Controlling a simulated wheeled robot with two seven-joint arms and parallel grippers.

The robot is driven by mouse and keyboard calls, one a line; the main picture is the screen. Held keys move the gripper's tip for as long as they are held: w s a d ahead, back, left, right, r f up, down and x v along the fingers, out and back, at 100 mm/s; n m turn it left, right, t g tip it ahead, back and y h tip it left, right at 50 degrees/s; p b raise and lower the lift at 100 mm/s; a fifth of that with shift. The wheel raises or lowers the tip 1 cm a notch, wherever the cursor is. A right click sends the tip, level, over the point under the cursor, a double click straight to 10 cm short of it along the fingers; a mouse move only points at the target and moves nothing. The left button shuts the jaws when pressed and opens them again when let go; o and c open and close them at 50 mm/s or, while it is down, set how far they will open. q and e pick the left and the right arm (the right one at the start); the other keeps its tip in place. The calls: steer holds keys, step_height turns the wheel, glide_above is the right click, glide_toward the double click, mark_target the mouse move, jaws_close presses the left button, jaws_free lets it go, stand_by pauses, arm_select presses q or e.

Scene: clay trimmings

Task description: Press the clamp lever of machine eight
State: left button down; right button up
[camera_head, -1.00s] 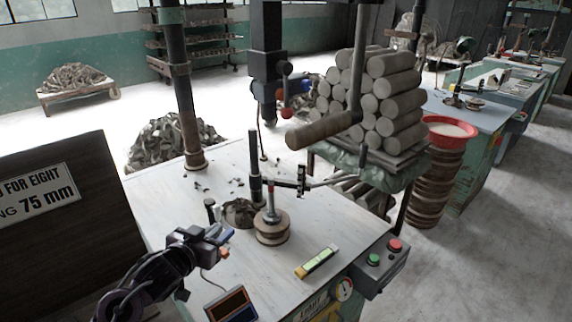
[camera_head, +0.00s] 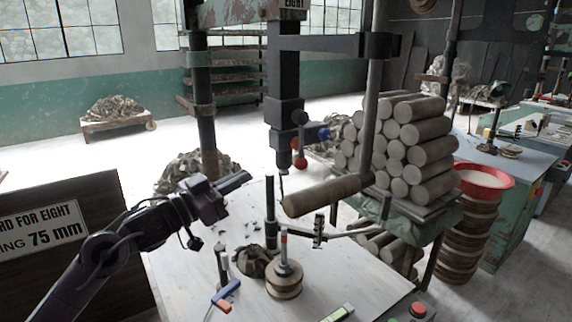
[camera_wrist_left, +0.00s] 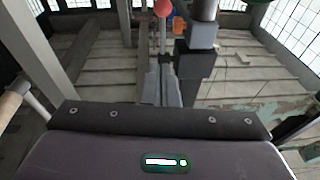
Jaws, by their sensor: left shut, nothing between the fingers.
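Machine eight carries a plate reading EIGHT (camera_head: 290,3) at the top of its frame. A short lever with a red ball end (camera_head: 300,163) hangs on its dark column (camera_head: 285,110); the red ball also shows at the top of the left wrist view (camera_wrist_left: 163,8). A blue-and-orange handle (camera_head: 226,294) lies low on the worktop beside a small post. I cannot tell which is the clamp lever. My left gripper (camera_head: 245,178) is shut and empty, above the worktop, left of the column and apart from both. Its closed fingers show in the left wrist view (camera_wrist_left: 168,88).
A wooden roller handle (camera_head: 322,195) juts out right of the column. A spindle stack (camera_head: 284,283) and dark clay trimmings (camera_head: 252,262) stand on the worktop (camera_head: 185,280). Stacked clay cylinders (camera_head: 415,135) and a red basin (camera_head: 484,180) are at right. A sign board (camera_head: 70,270) is at left.

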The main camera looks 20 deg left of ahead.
arm_select(q)
steer(key=p, duration=0.5)
glide_toward(300, 157)
step_height(300, 157, up, 4)
steer(key=w+d, duration=0.1)
steer(key=w, duration=0.1)
steer(key=shift+w+d+f+p, duration=0.85)
steer(key=shift+w+f, duration=0.1)
steer(key=shift+w, duration=0.15)
steer(key=shift+w+d+f, duration=0.1)
steer(key=shift+w+f, duration=0.2)
steer(key=shift+f, duration=0.05)
steer(key=shift+f, duration=0.1)
